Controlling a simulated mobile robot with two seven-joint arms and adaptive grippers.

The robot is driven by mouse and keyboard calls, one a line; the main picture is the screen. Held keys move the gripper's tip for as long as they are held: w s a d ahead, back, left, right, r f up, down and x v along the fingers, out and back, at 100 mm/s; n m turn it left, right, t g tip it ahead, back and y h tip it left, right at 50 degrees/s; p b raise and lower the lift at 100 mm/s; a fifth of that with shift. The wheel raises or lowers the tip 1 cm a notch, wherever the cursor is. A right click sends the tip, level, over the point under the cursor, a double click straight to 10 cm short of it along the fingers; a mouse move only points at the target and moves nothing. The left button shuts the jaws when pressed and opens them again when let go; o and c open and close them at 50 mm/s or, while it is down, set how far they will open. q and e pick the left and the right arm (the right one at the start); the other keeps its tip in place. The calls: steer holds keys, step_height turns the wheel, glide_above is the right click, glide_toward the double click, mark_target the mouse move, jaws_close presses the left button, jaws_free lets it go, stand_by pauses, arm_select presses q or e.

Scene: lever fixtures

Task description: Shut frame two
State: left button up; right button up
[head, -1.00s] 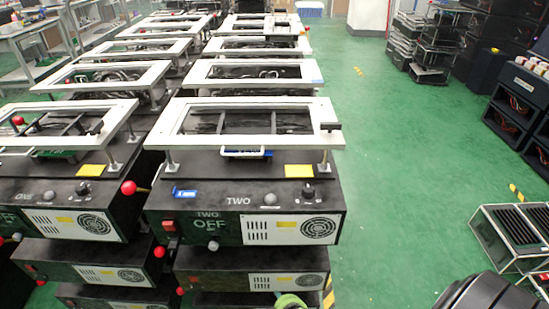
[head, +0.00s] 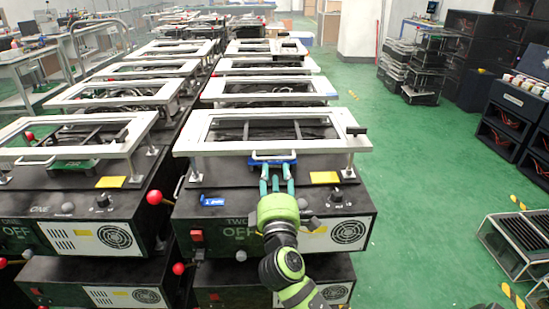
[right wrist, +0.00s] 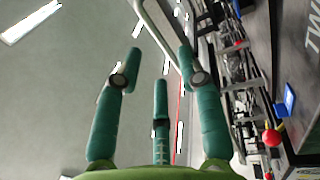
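Frame two is the white rectangular frame (head: 215,149) on the black box marked TWO (head: 190,217). In the head view it stands raised above the box top on short posts. A pale handle (head: 257,156) is at the middle of its front edge. My right gripper (head: 277,172) is in front of this handle, its green fingers pointing toward it. In the right wrist view the fingers (right wrist: 158,65) are spread apart with nothing between them. A pale bar passes near their tips; I cannot tell whether they touch it. My left gripper is not in view.
Box ONE with its own white frame (head: 120,145) stands on the left. A red-knobbed lever (head: 155,197) sits between the boxes. More framed boxes run back in two rows. Green floor (head: 430,190) is open on the right, with a metal rack (head: 515,240) farther right.

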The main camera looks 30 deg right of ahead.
mark_target(274, 158)
steer(key=x, duration=0.6)
steer(key=shift+p, duration=0.4)
steer(key=shift+w+d, duration=0.15)
steer(key=shift+w, duration=0.2)
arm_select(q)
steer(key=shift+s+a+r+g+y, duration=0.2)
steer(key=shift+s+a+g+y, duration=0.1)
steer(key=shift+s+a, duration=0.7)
arm_select(e)
steer(key=shift+c, duration=1.2)
jaws_close()
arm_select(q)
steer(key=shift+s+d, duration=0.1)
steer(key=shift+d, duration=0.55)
arm_select(e)
steer(key=shift+r, duration=0.1)
